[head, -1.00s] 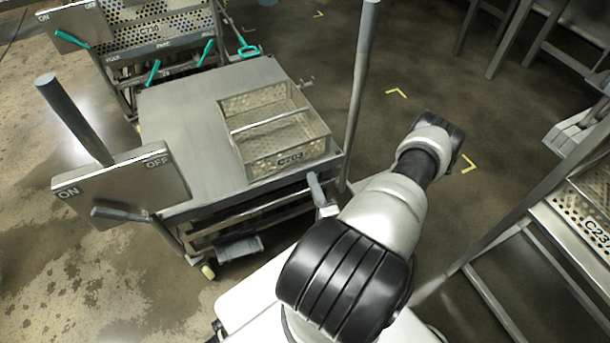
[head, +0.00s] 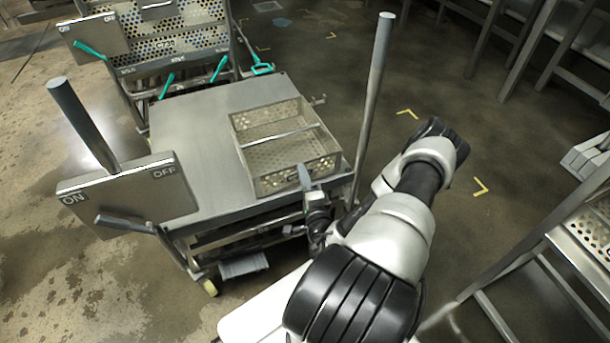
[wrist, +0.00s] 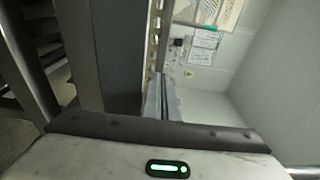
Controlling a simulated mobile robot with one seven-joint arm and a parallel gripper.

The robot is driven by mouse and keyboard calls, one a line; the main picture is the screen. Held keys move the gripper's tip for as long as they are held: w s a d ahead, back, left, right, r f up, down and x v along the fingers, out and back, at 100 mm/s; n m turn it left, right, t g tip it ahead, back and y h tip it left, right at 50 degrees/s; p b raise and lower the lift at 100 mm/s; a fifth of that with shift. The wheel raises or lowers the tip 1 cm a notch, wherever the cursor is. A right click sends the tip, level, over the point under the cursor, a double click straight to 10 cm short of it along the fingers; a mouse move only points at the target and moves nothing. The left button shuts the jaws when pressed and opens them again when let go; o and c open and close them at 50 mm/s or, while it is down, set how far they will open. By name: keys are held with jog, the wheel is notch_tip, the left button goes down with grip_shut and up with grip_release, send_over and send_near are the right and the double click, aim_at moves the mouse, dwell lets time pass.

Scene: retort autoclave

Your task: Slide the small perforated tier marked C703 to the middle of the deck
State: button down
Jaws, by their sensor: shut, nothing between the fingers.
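The small perforated tier (head: 276,182) is an open metal basket with a bar across its middle. It sits on the right part of the cart's flat grey deck (head: 190,125), close to the front right corner. My gripper (head: 304,176) is shut and empty, upright at the tier's front wall, and covers most of its label. I cannot tell whether it touches the wall. In the wrist view my gripper's fingers (wrist: 162,98) are together, and a thin perforated strip shows just beyond them.
An upright post (head: 372,95) stands at the deck's right edge. An ON/OFF panel (head: 125,192) with a post and lever is at its left. Another cart with a perforated tier (head: 160,60) stands behind. The deck left of the tier is bare.

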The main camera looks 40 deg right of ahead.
aim_at(292, 167)
jog(key=w, duration=0.1)
jog(key=w+a+p, duration=0.1)
jog(key=shift+w+a+r, duration=0.15)
jog(key=shift+w+r, duration=0.05)
jog(key=shift+w, duration=0.15)
jog(key=shift+w+a+f, duration=0.1)
jog(key=shift+w+a, duration=0.05)
jog(key=shift+w, duration=0.2)
jog(key=shift+s, duration=0.1)
